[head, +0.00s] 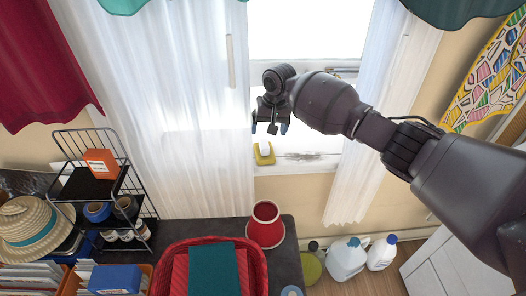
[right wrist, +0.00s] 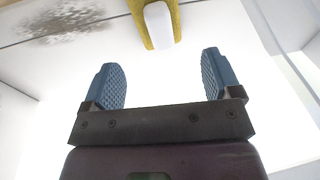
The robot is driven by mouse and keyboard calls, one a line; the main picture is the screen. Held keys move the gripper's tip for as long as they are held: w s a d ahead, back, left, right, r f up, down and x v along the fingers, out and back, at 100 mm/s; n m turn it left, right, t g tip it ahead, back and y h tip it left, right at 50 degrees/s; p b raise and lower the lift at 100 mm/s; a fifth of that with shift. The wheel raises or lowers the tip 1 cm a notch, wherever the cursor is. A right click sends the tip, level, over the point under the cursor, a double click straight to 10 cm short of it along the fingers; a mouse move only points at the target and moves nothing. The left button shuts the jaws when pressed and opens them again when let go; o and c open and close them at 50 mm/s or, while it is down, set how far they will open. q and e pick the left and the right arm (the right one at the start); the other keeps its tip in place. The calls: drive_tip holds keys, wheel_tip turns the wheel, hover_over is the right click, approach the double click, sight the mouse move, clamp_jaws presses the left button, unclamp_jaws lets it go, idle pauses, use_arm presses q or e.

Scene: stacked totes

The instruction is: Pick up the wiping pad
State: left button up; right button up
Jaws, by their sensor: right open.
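The wiping pad (head: 264,159) is yellow with a white grip on top and rests on the white window sill, near the left curtain. In the right wrist view the pad (right wrist: 158,25) shows at the top, ahead of the fingers and partly cut off by the frame edge. My right gripper (head: 270,128) is open and empty, with its blue fingers pointing toward the sill. In the right wrist view my right gripper (right wrist: 160,80) has nothing between its fingers, and the pad lies beyond the gap, apart from them. My left gripper is not in view.
A dark smudge (head: 303,156) marks the sill right of the pad. White curtains (head: 195,110) hang on both sides. Below stands a dark table with a red lampshade-like object (head: 265,223), a red basket (head: 172,262) and a wire rack (head: 75,143). Bottles (head: 347,258) stand lower right.

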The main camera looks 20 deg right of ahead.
sight(268, 144)
drive_tip(key=f, duration=0.3)
drive_tip(key=shift+w+a+b, duration=0.1)
drive_tip(key=shift+w+b, duration=0.1)
drive_tip(key=shift+b, duration=0.1)
wheel_tip(268, 144, down, 5)
drive_tip(key=shift+w+f+b, duration=0.1)
drive_tip(key=shift+w+b, duration=0.05)
drive_tip(key=shift+b, duration=0.85)
drive_tip(key=shift+r, duration=0.25)
drive_tip(key=c, duration=1.1)
